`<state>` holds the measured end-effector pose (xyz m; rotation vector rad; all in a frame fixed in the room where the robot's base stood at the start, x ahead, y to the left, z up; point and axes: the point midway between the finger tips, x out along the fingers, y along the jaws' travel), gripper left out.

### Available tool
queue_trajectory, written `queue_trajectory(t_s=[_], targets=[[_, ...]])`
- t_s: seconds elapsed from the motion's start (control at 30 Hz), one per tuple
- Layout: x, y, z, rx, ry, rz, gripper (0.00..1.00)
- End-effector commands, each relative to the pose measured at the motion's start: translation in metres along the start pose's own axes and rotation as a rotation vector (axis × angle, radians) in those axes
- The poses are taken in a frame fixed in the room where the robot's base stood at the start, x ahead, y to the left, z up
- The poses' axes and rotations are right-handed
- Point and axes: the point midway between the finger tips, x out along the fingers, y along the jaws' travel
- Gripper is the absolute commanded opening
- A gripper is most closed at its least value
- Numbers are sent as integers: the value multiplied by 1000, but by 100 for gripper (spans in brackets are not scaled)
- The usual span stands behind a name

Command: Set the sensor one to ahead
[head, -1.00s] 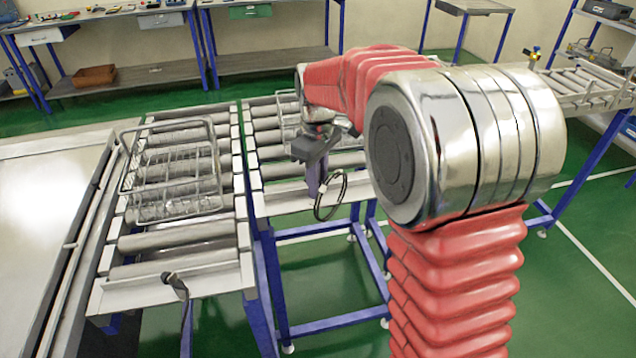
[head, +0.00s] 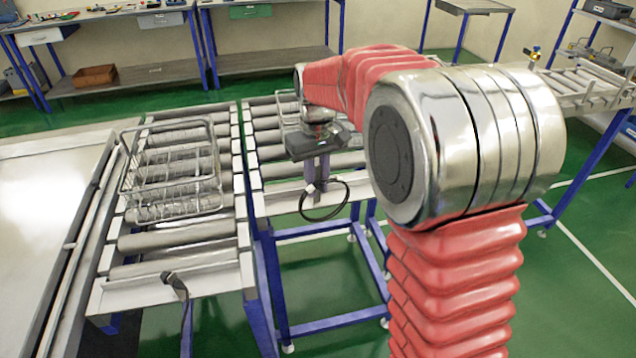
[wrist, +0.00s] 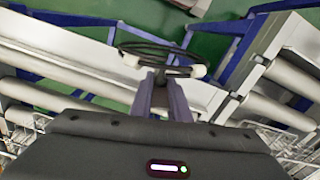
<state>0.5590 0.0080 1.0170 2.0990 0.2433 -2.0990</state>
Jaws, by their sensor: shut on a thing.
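My gripper (head: 319,184) is at the front end of the right roller conveyor (head: 273,201). Its purple fingers are shut on a small sensor, mostly hidden between the fingertips. In the wrist view the fingertips (wrist: 162,78) meet at the sensor. A black cable (head: 347,200) loops out in front of the conveyor's end plate; the loop also shows in the wrist view (wrist: 160,47). Another dark sensor (head: 174,285) stands at the front edge of the left roller conveyor (head: 110,297), apart from my gripper. I see no label telling which is sensor one.
A wire basket (head: 172,210) sits on the left conveyor's rollers. A second wire basket (head: 287,104) is partly hidden behind my arm. A metal table (head: 45,210) adjoins at the left. Blue legs stand below the conveyors; the green floor in front is clear.

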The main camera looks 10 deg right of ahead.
Motion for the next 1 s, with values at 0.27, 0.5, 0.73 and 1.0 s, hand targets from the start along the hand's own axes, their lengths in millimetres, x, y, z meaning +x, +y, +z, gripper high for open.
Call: queue_trajectory(t_s=[0.27, 0.5, 0.73, 1.0], targets=[[0, 0, 0, 168, 0, 1, 0], [0, 0, 0, 227, 0, 1, 0], [0, 0, 0, 232, 0, 0, 0], [0, 0, 0, 231, 0, 0, 24]])
